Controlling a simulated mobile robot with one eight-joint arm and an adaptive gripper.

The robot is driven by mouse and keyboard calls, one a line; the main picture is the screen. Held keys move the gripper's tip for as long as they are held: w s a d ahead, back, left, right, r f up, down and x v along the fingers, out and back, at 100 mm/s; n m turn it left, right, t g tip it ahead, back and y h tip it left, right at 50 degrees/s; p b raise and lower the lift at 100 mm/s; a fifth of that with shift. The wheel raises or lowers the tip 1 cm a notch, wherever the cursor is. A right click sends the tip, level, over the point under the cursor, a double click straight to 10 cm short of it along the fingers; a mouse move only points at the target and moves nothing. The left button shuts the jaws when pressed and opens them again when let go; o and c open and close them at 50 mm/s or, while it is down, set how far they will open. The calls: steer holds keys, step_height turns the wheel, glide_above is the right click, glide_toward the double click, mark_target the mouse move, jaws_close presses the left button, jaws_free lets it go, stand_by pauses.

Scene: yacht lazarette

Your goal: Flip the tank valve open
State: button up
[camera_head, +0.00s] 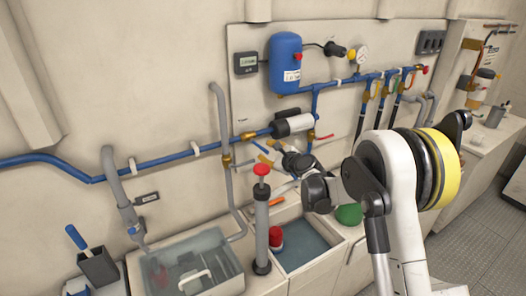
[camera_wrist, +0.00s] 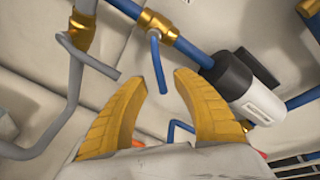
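The likely tank valve is a brass valve body (camera_wrist: 158,24) on the blue pipe, with a blue lever (camera_wrist: 157,65) sticking out of it. In the head view its brass body (camera_head: 248,135) and blue lever (camera_head: 261,146) sit left of the black-and-white cylinder. My gripper (camera_wrist: 165,80) has two yellow fingers, spread apart with nothing held. In the wrist view the lever's free end appears between the fingertips; whether it touches either finger, I cannot tell. In the head view my gripper (camera_head: 269,153) is just below the lever, partly hidden by my arm.
The black-and-white cylinder (camera_wrist: 245,88) is right of the fingers, and a grey pipe (camera_wrist: 72,85) runs on the left. Below stand a pump with a red knob (camera_head: 262,205) and an open bin (camera_head: 305,245). A blue tank (camera_head: 286,63) hangs above.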

mark_target(264, 149)
steer(key=shift+x, duration=1.6)
jaws_close()
steer(key=shift+d, duration=0.1)
steer(key=n, duration=0.1)
steer(key=r+n+h+b, duration=0.1)
steer(key=n+t, duration=0.1)
steer(key=shift+w+d+r+b, duration=0.3)
steer(key=shift+w+d+r, duration=0.05)
steer(key=shift+d, duration=0.05)
steer(key=shift+w+d+r+n+t+h+b, duration=0.15)
steer(key=shift+r+n+t+h+b, duration=0.2)
steer(key=shift+r+n, duration=0.5)
steer(key=shift+w+d+r+n+t+h+b, duration=0.1)
steer(key=shift+r+n+t+h+b, duration=0.25)
steer(key=shift+n, duration=0.9)
steer(key=shift+r, duration=0.1)
